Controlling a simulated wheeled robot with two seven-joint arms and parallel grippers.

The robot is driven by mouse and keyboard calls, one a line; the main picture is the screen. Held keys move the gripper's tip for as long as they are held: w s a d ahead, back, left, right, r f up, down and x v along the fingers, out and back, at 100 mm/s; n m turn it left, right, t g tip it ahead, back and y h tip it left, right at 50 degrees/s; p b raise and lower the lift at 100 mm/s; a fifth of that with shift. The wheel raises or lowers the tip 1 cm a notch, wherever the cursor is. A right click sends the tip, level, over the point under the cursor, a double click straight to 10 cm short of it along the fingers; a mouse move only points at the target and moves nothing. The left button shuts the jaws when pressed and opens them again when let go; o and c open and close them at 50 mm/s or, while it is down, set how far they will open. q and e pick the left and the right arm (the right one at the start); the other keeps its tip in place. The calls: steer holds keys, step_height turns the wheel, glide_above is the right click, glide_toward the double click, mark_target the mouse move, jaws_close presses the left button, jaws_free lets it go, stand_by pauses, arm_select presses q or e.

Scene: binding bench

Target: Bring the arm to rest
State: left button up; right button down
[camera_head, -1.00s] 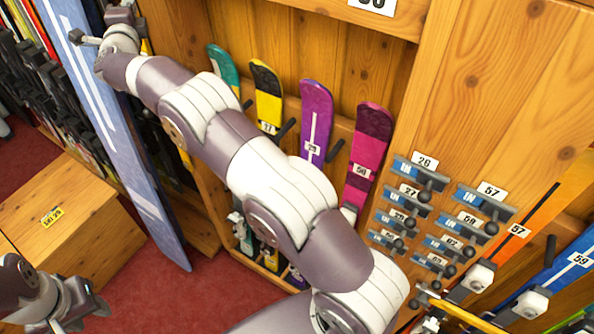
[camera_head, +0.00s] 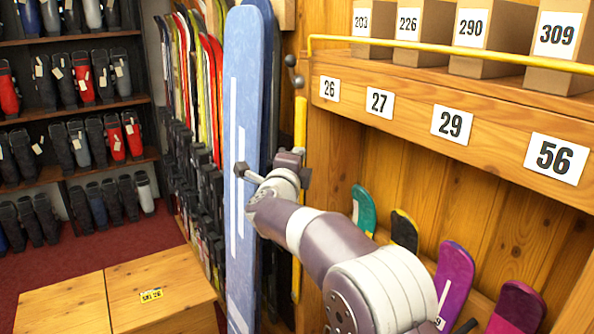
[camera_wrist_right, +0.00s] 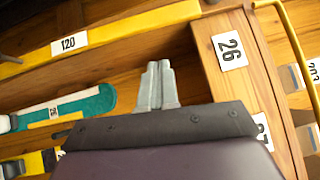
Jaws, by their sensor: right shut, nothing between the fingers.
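My right arm (camera_head: 350,262) reaches up from the bottom right in the head view. Its gripper (camera_head: 272,172) is at the far end, in front of or close beside a tall light-blue ski (camera_head: 240,90); I cannot tell whether they touch. The fingertips do not show clearly there. In the right wrist view the two grey fingers (camera_wrist_right: 157,86) are shut together with nothing between them. They point towards wooden rack boards, left of the number 26 plate (camera_wrist_right: 229,50). My left gripper is out of view.
Short teal (camera_head: 364,208), yellow-black (camera_head: 404,230) and purple (camera_head: 455,280) boards stand in the rack at right. A yellow rail (camera_head: 450,50) runs along a shelf of cardboard boxes (camera_head: 486,35). A wooden bench (camera_head: 140,290) stands on red carpet (camera_head: 100,245). Boots fill the shelves at left.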

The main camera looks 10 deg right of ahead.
steer(key=s+a+f+n+g+y, duration=0.3)
steer(key=s+a+f+n+y, duration=0.15)
steer(key=f+n, duration=0.5)
steer(key=s+a+f+n+g+y, duration=0.35)
steer(key=s+f+n+y, duration=0.2)
steer(key=f+n, duration=0.35)
steer(key=s+d+f+n+g+h, duration=0.1)
steer(key=s+d+f+g, duration=0.2)
steer(key=s, duration=0.7)
steer(key=s+d+f+n+g, duration=0.2)
steer(key=s+d+f, duration=0.3)
steer(key=s, duration=0.5)
steer(key=s+d+f+n+g+h, duration=0.1)
steer(key=s+d+f+g, duration=0.3)
steer(key=s, duration=0.6)
steer(key=shift+s+d+f+n+h, duration=0.15)
steer(key=shift+d+f+n+h, duration=0.3)
steer(key=shift+d, duration=0.8)
